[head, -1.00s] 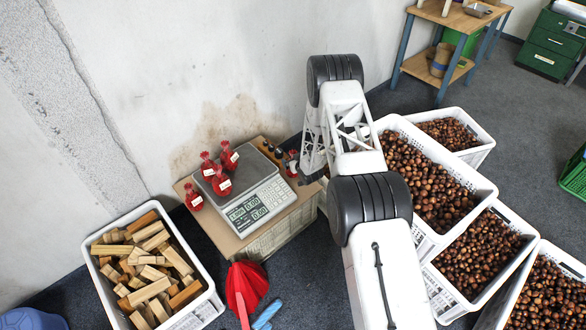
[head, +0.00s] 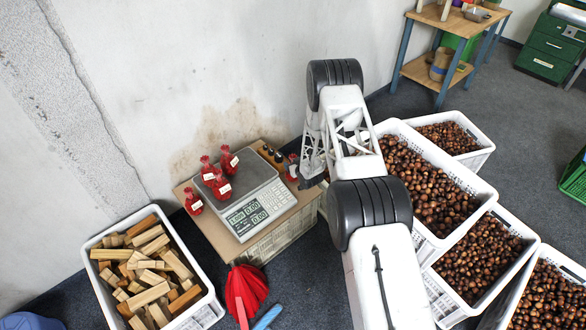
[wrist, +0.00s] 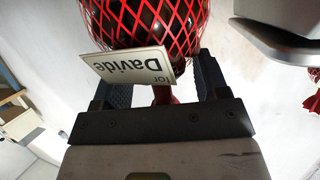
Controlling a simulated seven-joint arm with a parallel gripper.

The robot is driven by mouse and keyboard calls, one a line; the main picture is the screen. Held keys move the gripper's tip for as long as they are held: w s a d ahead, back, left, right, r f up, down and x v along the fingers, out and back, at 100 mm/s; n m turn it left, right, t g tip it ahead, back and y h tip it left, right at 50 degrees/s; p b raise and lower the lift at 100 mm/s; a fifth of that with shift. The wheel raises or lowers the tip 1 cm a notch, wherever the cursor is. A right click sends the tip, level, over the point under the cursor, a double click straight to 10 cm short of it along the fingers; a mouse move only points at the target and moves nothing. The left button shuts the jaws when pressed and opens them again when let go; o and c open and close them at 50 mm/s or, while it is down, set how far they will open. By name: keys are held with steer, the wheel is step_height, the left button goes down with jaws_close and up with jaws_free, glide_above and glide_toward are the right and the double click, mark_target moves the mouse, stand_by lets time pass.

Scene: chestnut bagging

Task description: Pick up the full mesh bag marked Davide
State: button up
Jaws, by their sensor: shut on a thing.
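The mesh bag marked Davide (wrist: 150,22) fills the top of the wrist view: red netting over dark chestnuts, with a white tag (wrist: 130,66) reading "for Davide". My gripper (wrist: 160,90) is shut on the bag's red neck, with one dark finger on each side. In the head view the same red bag (head: 291,168) shows at the right edge of the weighing table, beside my gripper (head: 308,172), which is partly hidden by my arm. I cannot tell whether the bag's base touches the table.
Other red bags (head: 222,187) stand on and beside the scale (head: 250,195) at the left. Small dark bottles (head: 271,152) stand behind it. Chestnut crates (head: 425,250) line the right side, and a crate of wood blocks (head: 92,275) stands at the front left.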

steer(key=shift+r, duration=0.2)
steer(key=shift+r, duration=4.85)
